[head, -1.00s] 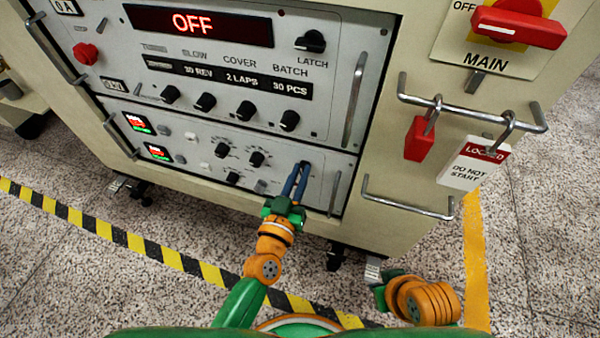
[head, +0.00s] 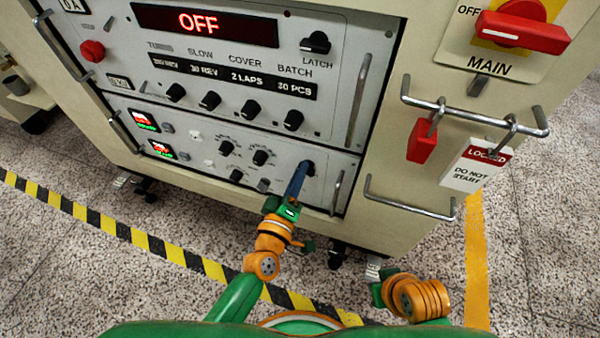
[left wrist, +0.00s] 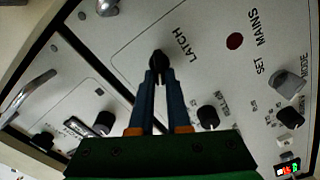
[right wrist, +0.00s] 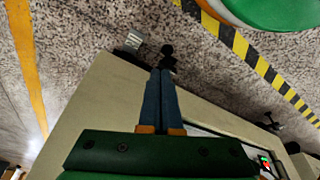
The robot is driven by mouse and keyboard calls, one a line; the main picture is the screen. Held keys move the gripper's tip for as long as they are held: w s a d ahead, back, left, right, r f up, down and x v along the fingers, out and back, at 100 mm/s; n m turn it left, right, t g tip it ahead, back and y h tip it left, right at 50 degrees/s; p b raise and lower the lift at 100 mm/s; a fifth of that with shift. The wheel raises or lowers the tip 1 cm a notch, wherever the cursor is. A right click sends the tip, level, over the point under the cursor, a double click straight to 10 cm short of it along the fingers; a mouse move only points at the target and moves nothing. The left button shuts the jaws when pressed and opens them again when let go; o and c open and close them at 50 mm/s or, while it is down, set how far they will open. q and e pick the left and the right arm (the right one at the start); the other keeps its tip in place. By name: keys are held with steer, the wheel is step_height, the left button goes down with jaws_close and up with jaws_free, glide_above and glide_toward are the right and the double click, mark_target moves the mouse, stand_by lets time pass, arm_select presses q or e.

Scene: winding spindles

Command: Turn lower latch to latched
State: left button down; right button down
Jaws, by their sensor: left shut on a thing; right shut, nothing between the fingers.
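The lower latch is a black knob on the lower panel (head: 285,148). It shows at the fingertips in the left wrist view (left wrist: 159,63), beside the printed word LATCH. My left gripper (head: 303,168) is shut on the knob, one blue finger on each side of it. In the head view the fingers mostly hide the knob, and its exact setting is hard to read. The upper latch knob (head: 315,43) is on the panel above, apart from my gripper. My right gripper (right wrist: 160,72) is shut and empty, low by the cabinet's lower right side.
Several small knobs and switches surround the lower latch. A metal handle (head: 336,192) stands just to its right. A red padlock (head: 422,141) and a locked tag (head: 474,168) hang from a rail. A red main switch (head: 522,32) sits above. Striped tape (head: 110,228) crosses the floor.

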arm_select(q)
steer(key=shift+f+n+b, duration=0.15)
steer(key=shift+n+b, duration=0.1)
steer(key=shift+n, duration=1.3)
steer(key=shift+f+n+b, duration=0.1)
steer(key=shift+n+b, duration=0.15)
steer(key=shift+n, duration=1.3)
arm_select(e)
steer(key=shift+w+a+r+t, duration=0.1)
steer(key=shift+w+r+t, duration=0.15)
steer(key=shift+r, duration=0.35)
steer(key=shift+w+r+t, duration=0.1)
steer(key=shift+r+t, duration=0.15)
steer(key=shift+r, duration=0.35)
steer(key=shift+w, duration=0.1)
arm_select(q)
steer(key=c, duration=0.9)
jaws_free()
steer(key=p+v, duration=0.1)
steer(key=v, duration=0.6)
arm_select(e)
steer(key=f, duration=0.1)
steer(key=f+g, duration=0.1)
steer(key=f, duration=0.1)
steer(key=shift+s, duration=0.4)
